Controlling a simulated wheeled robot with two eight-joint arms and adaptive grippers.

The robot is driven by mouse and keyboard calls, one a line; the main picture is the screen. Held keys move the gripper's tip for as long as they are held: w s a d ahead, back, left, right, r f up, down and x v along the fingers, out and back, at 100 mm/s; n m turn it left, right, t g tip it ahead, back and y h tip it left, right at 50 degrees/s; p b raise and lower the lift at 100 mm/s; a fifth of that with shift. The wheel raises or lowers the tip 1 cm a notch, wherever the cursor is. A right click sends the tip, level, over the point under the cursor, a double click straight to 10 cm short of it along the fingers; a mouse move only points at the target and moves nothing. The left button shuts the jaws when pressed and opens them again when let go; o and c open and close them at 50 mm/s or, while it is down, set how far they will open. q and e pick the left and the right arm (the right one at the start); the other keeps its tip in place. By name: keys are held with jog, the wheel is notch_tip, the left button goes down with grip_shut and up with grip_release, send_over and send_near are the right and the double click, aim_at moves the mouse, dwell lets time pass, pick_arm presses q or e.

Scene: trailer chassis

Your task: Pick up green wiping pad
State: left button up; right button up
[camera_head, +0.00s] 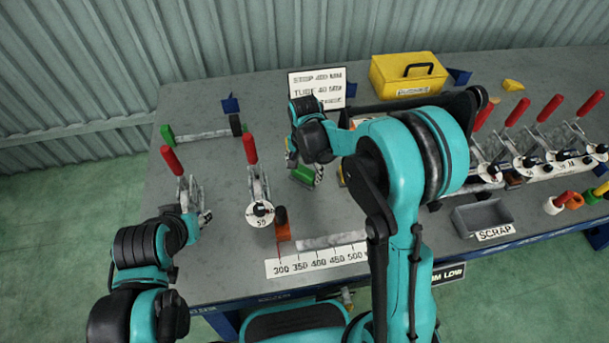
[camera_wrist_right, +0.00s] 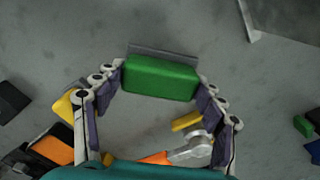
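The green wiping pad (camera_wrist_right: 160,78), a green block with a grey layer along its far edge, lies above the grey table in the right wrist view. It also shows in the head view (camera_head: 303,175), partly hidden below my right gripper. My right gripper (camera_wrist_right: 160,73) has its fingers spread, with the pad between the fingertips. The tips are very close to the pad's two ends; I cannot tell whether they touch. My left gripper (camera_head: 200,217) is at the left of the table near a red-handled clamp (camera_head: 186,190). Its fingers are too small to read.
A yellow box (camera_head: 408,75) and a white sign (camera_head: 317,85) stand at the back. A second red-handled clamp (camera_head: 258,190) and a marked scale (camera_head: 316,262) are near the pad. Several clamps and a grey scrap bin (camera_head: 482,217) are at right.

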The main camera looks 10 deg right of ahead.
aim_at(307, 171)
jog(key=shift+c, duration=0.9)
jog(key=shift+r+p, duration=0.3)
jog(key=shift+r, duration=0.2)
jog(key=r, duration=0.1)
jog(key=r+p, duration=0.2)
jog(key=r, duration=0.1)
jog(key=shift+s+d, duration=0.15)
jog(key=shift+d, duration=0.1)
jog(key=s+d+r+p, duration=0.3)
jog(key=s+d+r, duration=0.2)
jog(key=d, duration=0.4)
jog(key=shift+s+d+r, duration=0.25)
jog(key=shift+s+r, duration=0.1)
jog(key=shift+r, duration=0.15)
jog(key=o, duration=0.8)
jog(key=c, duration=0.4)
